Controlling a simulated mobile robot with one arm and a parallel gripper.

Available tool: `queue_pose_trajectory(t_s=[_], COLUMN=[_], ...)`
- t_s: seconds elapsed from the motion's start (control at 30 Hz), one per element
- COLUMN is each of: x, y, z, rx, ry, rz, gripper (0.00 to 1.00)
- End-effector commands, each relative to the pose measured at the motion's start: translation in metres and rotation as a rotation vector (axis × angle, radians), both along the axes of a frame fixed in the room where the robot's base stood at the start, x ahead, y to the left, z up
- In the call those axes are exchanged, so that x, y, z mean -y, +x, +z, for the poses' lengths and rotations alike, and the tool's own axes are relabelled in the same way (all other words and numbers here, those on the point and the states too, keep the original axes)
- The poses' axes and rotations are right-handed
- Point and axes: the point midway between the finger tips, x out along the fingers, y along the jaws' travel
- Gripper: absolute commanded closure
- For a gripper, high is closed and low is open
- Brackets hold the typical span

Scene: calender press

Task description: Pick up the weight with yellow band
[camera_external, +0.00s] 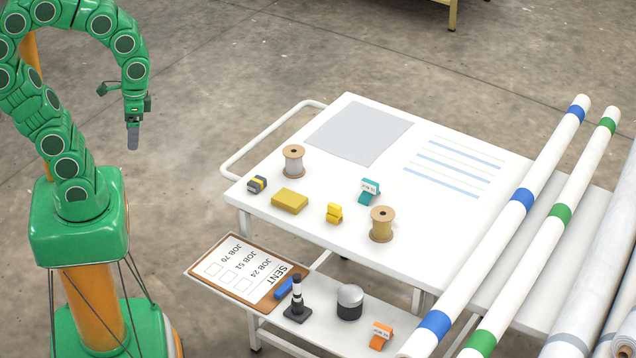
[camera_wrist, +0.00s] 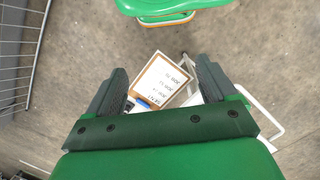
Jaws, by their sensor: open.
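The weight with yellow band (camera_external: 257,184) is a small dark grey block with a yellow stripe. It lies near the left corner of the white table's top in the external view. My gripper (camera_external: 133,136) hangs from the green arm to the left of the table, well apart from the weight and higher up. In the wrist view my gripper (camera_wrist: 160,88) shows two dark fingers spread apart with nothing between them. I cannot make out the weight in the wrist view.
The white table (camera_external: 330,225) also holds a yellow block (camera_external: 290,201), two spools (camera_external: 293,160), a yellow clip (camera_external: 334,212) and a teal clip (camera_external: 369,190). A clipboard (camera_external: 243,268) lies at the lower shelf; it also shows in the wrist view (camera_wrist: 160,80). Long rolls (camera_external: 500,230) lie at right.

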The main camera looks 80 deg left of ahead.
Motion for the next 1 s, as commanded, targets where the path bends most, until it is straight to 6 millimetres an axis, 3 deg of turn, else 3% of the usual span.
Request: queue_pose_trajectory(t_s=[0.2, 0.6, 1.0], x=[-0.003, 0.018, 0.022], y=[0.037, 0.095, 0.153], z=[-0.016, -0.044, -0.073], rx=[-0.007, -0.079, -0.162], ry=[-0.074, -0.290, -0.506], rz=[0.188, 0.398, 0.651], gripper=[0.15, 0.15, 0.15])
